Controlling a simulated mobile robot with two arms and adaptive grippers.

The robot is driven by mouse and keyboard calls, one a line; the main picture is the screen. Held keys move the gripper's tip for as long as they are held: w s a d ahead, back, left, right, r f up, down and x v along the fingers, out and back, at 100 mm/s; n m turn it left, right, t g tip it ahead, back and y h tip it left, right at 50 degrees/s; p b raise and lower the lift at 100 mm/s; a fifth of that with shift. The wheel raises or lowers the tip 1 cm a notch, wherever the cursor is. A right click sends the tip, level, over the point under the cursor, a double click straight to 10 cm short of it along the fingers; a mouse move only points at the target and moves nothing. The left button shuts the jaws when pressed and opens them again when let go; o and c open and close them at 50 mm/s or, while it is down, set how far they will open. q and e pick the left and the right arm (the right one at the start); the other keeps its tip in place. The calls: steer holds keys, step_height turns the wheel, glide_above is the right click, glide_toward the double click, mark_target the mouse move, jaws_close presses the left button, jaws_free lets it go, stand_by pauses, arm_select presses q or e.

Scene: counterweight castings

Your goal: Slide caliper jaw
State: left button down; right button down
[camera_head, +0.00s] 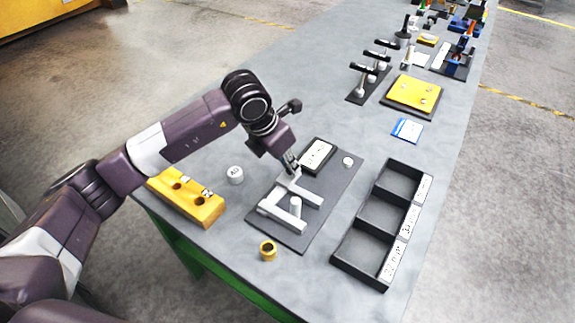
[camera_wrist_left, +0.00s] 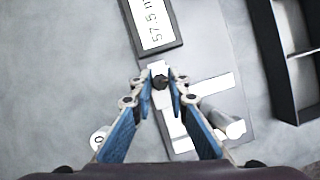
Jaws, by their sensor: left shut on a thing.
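The light grey caliper (camera_head: 283,216) lies on a dark mat (camera_head: 335,195), its two jaws pointing to the right. A small pale cylinder (camera_head: 296,206) stands between the jaws; I cannot tell whether they touch it. My left gripper (camera_head: 290,165) points down at the sliding jaw (camera_head: 308,192), at the far end of the caliper. In the left wrist view its blue-padded fingers (camera_wrist_left: 161,85) are closed around a small dark knob (camera_wrist_left: 160,82) on that jaw. The display (camera_head: 317,154) beyond it reads about 57.5 in the wrist view (camera_wrist_left: 156,22). My right gripper is not in view.
A white marked cylinder (camera_head: 235,175) and a yellow block with holes (camera_head: 188,200) stand left of the mat. A dark three-compartment tray (camera_head: 347,259) is on the right. A small white disc (camera_head: 348,161) sits beside the display.

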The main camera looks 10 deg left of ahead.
arm_select(q)
steer(key=c, duration=1.8)
jaws_free()
steer(key=shift+c, duration=0.2)
steer(key=shift+r, duration=0.1)
steer(key=v, duration=1.2)
steer(key=shift+a, duration=0.1)
